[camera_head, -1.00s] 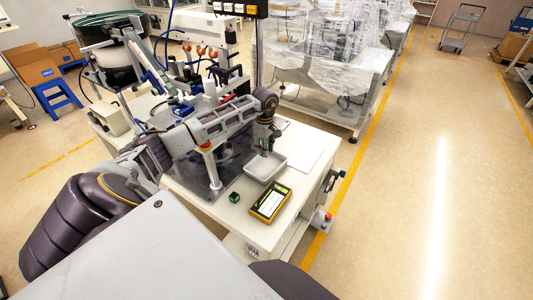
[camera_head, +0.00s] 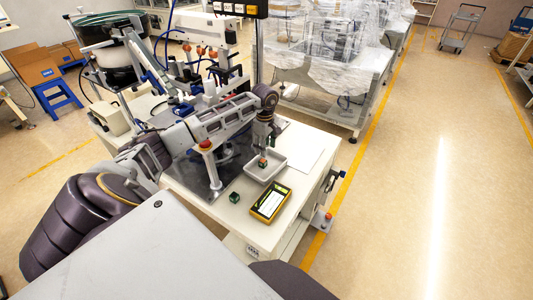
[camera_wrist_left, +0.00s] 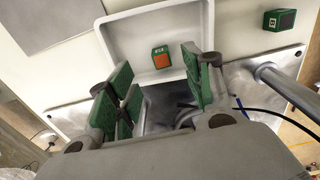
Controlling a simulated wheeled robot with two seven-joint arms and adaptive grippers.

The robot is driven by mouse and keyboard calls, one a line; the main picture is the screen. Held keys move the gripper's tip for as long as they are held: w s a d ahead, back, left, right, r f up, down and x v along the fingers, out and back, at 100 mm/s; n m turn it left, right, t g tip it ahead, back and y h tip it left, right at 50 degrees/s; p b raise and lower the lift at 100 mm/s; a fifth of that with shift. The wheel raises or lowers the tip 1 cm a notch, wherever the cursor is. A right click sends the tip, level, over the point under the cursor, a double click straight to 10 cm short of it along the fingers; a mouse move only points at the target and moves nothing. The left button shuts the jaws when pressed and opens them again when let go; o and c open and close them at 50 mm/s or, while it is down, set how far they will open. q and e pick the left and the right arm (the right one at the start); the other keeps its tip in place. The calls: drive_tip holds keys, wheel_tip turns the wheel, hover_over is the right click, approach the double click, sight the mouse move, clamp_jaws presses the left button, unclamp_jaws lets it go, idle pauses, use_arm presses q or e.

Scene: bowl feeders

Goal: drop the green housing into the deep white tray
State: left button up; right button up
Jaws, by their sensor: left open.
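The deep white tray (camera_head: 282,157) stands on the white table beside the grey plate. A green housing (camera_head: 263,162) with an orange face shows inside the tray's outline; I cannot tell whether it rests on the tray floor. In the left wrist view this housing (camera_wrist_left: 160,57) is clear of the fingers, near the tray wall (camera_wrist_left: 105,38). My left gripper (camera_head: 264,148) is above the tray, pointing down. Its green-padded fingers (camera_wrist_left: 160,90) are spread with nothing between them. My right gripper is not in view.
A second green housing (camera_head: 234,197) lies on the table outside the tray and also shows in the wrist view (camera_wrist_left: 279,20). A yellow-black handheld device (camera_head: 270,202) lies at the table's front. A white sheet (camera_head: 308,148) lies behind the tray.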

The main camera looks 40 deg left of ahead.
use_arm(q)
wheel_tip(320, 180, up, 11)
idle(0.6)
drive_tip(key=shift+s+f, duration=0.1)
drive_tip(key=shift+s, duration=0.05)
idle(0.8)
